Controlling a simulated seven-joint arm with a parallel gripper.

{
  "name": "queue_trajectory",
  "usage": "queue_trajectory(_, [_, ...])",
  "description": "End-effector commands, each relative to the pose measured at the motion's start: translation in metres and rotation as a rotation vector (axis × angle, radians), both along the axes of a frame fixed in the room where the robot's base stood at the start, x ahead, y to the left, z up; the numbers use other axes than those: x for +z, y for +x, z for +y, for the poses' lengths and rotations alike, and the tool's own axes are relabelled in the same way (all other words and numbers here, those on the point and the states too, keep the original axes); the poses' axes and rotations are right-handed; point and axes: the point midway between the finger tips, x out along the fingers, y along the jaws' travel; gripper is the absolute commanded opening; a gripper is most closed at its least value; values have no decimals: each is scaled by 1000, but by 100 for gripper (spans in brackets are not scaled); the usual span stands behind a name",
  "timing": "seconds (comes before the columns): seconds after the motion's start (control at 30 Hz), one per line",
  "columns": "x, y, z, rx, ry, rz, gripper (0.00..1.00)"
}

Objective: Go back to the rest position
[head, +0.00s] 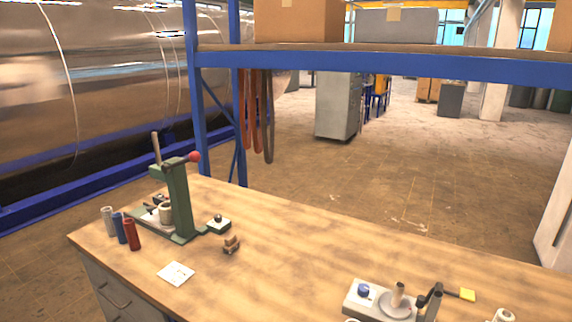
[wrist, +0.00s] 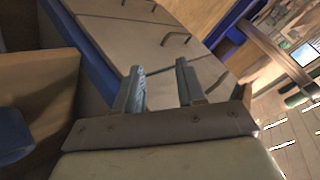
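My gripper (wrist: 160,82) shows in the wrist view with its two fingers apart and nothing between them. Beyond the fingers in that view is a grey drawer front with dark handles (wrist: 187,38). The gripper does not show in the head view, so its place over the workbench (head: 270,262) cannot be told from there.
On the bench stand a green press (head: 180,205) with a red knob, several small cylinders (head: 121,228), a white card (head: 176,273), a small brown block (head: 231,245) and a grey device (head: 380,302). A blue shelf frame (head: 380,64) rises behind. The bench middle is clear.

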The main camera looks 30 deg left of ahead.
Motion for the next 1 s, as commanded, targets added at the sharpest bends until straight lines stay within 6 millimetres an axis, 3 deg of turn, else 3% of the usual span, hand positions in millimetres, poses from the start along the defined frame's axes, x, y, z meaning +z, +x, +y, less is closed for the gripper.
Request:
queue_trajectory(0.03, [-24, -5, -27, 17, -53, 25, 39])
queue_trajectory(0.2, [-91, -27, -98, 104, -201, 116, 39])
queue_trajectory(0.43, [-154, -65, -198, 240, -346, 269, 39])
queue_trajectory(0.57, [-177, -79, -258, 304, -398, 369, 39])
queue_trajectory(0.67, [-188, -78, -305, 330, -431, 442, 39])
queue_trajectory(1.0, [-202, -31, -405, 264, -513, 556, 39])
